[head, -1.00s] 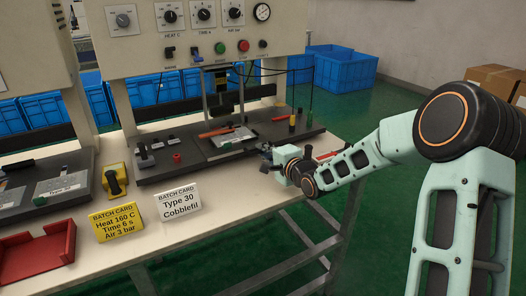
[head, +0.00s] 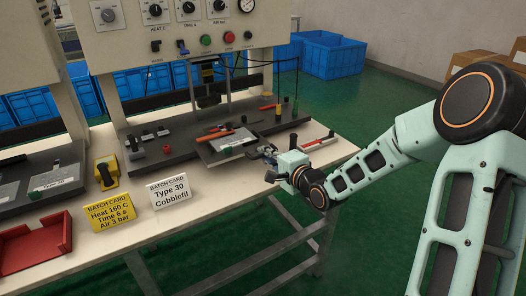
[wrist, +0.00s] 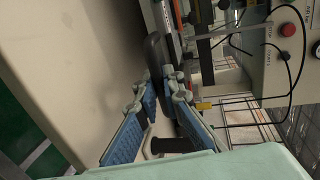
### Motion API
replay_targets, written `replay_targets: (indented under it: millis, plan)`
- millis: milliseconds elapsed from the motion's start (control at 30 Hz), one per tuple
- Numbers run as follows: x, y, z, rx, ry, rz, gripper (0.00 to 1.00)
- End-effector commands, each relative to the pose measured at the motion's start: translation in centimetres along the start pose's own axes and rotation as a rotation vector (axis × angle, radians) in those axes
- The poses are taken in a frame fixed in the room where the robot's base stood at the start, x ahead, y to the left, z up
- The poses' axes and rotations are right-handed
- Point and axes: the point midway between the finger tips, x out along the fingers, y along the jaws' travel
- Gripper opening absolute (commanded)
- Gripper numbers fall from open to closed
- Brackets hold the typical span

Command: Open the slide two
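Slide two (head: 207,155) is the dark plate under the right-hand press head. It carries a light metal sheet (head: 232,138) and sticks out past the front of the dark base (head: 150,160). My gripper (head: 268,153) is at the slide's front right corner. In the wrist view, the blue-padded fingers of my gripper (wrist: 160,82) close in on both sides of a black rounded handle (wrist: 155,50). They appear shut on it. In the head view the handle is mostly hidden by my gripper.
The press panel (head: 190,25) with knobs and buttons stands behind. A red-handled tool (head: 318,142) lies right of the slide. Two batch cards (head: 110,212), a yellow block with a black lever (head: 106,172) and a red tray (head: 35,250) stand on the left of the bench.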

Motion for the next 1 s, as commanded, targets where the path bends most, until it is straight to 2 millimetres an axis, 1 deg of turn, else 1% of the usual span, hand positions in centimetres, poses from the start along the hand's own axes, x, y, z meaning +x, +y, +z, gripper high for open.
replay_targets:
  millis: [33,133,167,400,533,667,900,1000]
  plan:
    - [0.0,0.0,0.0,0.0,0.001,0.0,0.14]
    - [0.0,0.0,0.0,0.0,0.0,0.0,0.25]
    - [0.0,0.0,0.0,0.0,0.0,0.0,0.26]
    - [0.0,0.0,0.0,0.0,0.0,0.0,0.26]
    - [-0.8,-0.1,-0.1,-0.001,0.002,-0.001,0.26]
    - [-2.9,0.0,-0.2,0.0,0.004,0.001,0.26]
    - [-7.9,0.0,-0.2,-0.003,0.005,0.0,0.26]
    - [-9.6,0.0,-0.1,-0.002,0.004,0.001,0.26]
